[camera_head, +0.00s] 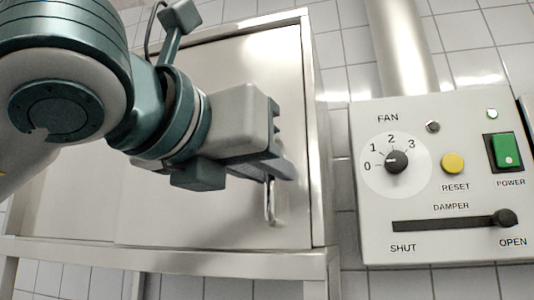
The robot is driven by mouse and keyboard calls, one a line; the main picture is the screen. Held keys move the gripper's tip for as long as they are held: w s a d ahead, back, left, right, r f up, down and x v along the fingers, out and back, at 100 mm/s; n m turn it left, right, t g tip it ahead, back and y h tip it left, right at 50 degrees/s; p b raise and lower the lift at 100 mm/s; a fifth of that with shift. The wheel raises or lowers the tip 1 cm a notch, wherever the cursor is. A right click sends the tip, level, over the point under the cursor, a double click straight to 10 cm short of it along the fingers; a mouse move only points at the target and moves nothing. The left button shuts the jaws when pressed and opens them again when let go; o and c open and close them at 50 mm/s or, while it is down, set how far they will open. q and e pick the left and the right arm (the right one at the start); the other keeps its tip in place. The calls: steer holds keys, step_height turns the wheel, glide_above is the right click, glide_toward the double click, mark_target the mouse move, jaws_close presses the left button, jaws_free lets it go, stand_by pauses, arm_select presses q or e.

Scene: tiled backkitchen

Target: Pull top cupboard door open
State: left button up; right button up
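The metal cupboard door (235,75) fills the middle of the head view and appears closed, flush in its steel frame. Its bar handle (270,205) stands upright near the door's right edge; only the lower part shows. My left gripper (282,168) comes in from the left and lies over the upper part of the handle. Its fingers overlap the handle in the picture; I cannot tell whether they are around it, touching it, or in front of it, nor how far apart they are. My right gripper is not in view.
A control panel (435,215) with a fan dial (396,161), reset button, green power switch (507,151) and damper slider is on the right. A steel pipe (400,50) rises above it. White tiled wall (475,30) lies behind. A steel ledge (180,262) runs below the door.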

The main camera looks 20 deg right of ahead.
arm_select(q)
steer(key=shift+w+d, duration=0.3)
steer(key=shift+d, duration=0.05)
jaws_close()
steer(key=shift+a, duration=0.1)
